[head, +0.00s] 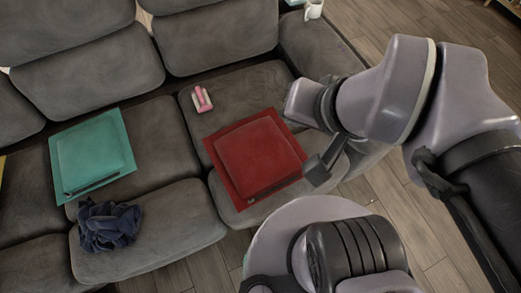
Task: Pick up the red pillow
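The red pillow (254,157) is square with a flat border. It lies flat on the right seat cushion of the grey sofa (205,220), near the front edge. My gripper (319,171) shows as a dark fingertip part below my wrist, just right of the pillow's right corner in the picture. I cannot tell how high it is above the seat. My wrist hides the rest of the gripper, so its opening does not show. Nothing is seen held in it.
A teal pillow (93,158) lies on the left seat, with a dark crumpled cloth (108,226) in front of it. A small pink and white object (201,99) lies behind the red pillow. A white mug (314,9) stands at the top. The sofa's right armrest (318,45) rises beside the seat.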

